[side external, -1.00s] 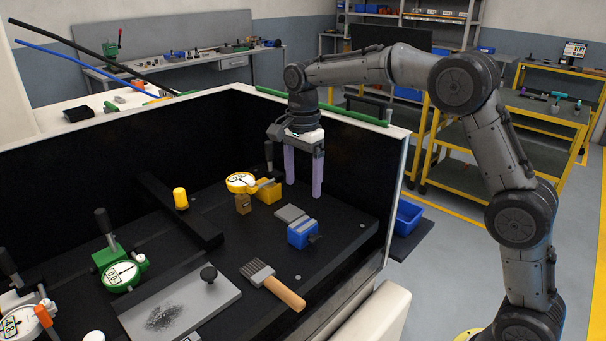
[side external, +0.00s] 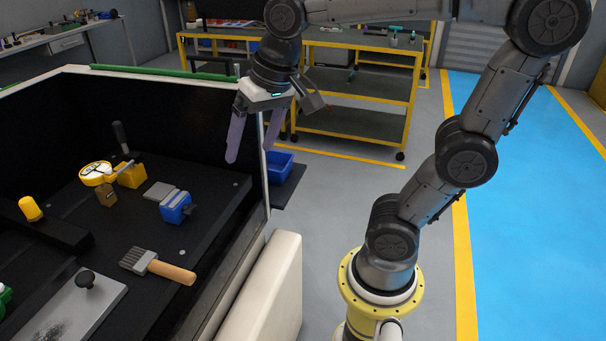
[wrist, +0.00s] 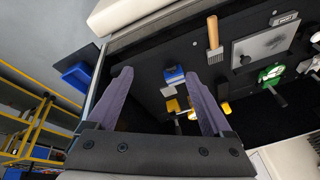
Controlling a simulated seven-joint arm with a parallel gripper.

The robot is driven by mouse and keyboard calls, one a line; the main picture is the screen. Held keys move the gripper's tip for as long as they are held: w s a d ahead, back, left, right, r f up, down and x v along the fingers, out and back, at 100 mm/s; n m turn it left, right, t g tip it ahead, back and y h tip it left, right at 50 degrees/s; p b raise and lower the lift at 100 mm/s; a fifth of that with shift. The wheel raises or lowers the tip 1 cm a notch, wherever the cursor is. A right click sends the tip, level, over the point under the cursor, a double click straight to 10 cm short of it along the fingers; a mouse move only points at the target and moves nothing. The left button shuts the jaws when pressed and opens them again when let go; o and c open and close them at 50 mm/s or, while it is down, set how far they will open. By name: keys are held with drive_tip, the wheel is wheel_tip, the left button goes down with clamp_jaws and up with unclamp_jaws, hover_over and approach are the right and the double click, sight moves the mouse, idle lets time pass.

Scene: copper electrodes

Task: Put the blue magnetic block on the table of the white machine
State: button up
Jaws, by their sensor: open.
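The blue block (side external: 175,207), with a grey part beside it, rests on the black table (side external: 120,225) inside the white-edged machine enclosure. It also shows in the wrist view (wrist: 174,74), between the fingers in the picture and beyond them. My gripper (side external: 250,155) is open and empty, with its purple fingers spread. In the side view it appears up and to the right of the blue block, near the enclosure's right wall. The fingers also frame the wrist view (wrist: 158,73). No contact with the block shows.
A yellow block (side external: 132,176) with a dial gauge (side external: 97,174) stands behind the blue block. A wooden-handled brush (side external: 158,266) and a grey plate (side external: 70,312) lie in front. A blue bin (side external: 279,166) sits outside the right wall. Bare black surface lies right of the block.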

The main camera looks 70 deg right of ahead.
drive_tip(key=s+f+n+t, duration=0.1)
drive_tip(key=s+f+n, duration=0.4)
drive_tip(key=s, duration=0.4)
drive_tip(key=shift+n+t, duration=0.4)
